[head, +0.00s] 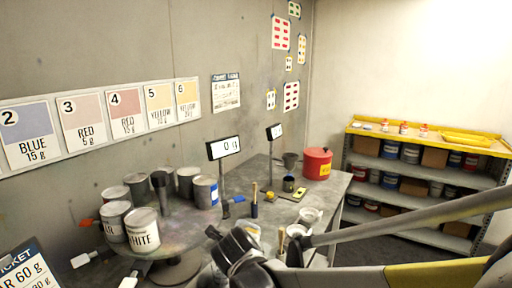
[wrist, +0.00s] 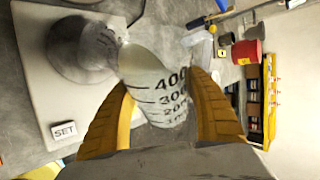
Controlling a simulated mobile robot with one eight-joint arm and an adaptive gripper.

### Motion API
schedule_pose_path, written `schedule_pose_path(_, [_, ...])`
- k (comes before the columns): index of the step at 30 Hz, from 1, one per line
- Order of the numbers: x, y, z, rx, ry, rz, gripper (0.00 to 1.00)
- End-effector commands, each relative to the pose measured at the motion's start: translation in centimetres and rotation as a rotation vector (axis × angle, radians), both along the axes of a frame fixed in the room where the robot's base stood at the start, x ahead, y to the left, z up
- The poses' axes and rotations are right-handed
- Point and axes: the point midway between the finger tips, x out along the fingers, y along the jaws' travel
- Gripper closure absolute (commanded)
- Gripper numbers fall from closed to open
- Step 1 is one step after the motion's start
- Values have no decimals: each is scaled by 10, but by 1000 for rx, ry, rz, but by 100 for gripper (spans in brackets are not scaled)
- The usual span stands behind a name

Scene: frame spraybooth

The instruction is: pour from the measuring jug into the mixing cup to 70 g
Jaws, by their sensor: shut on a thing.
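In the wrist view the measuring jug (wrist: 152,78), translucent white with black graduation marks, sits between the two yellow fingers of my gripper (wrist: 162,90). My gripper is shut on it. The jug looks tilted, its mouth toward the upper left. Beside its mouth is a round grey vessel (wrist: 80,50), which looks like the mixing cup, on a pale scale (wrist: 60,105) with a SET button. I cannot tell whether jug and cup touch, or see any level. In the head view my dark gripper (head: 238,250) is at the bench, and a scale display (head: 223,147) reads about 0 g.
Paint cans (head: 142,230) crowd a round stand at the left. A red can (head: 317,162), small tools and pale cups (head: 310,215) are on the bench (head: 265,175). A second display (head: 274,131) stands farther back. Shelves (head: 415,170) stand at the right.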

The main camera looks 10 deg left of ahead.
Motion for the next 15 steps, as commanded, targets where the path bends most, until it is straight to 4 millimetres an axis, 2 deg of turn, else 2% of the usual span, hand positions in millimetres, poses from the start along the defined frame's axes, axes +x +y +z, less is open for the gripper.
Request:
schedule_pose_path(4, [0,1,2,-50,-10,0,75])
schedule_pose_path(15, [0,0,2,-48,-10,0,75])
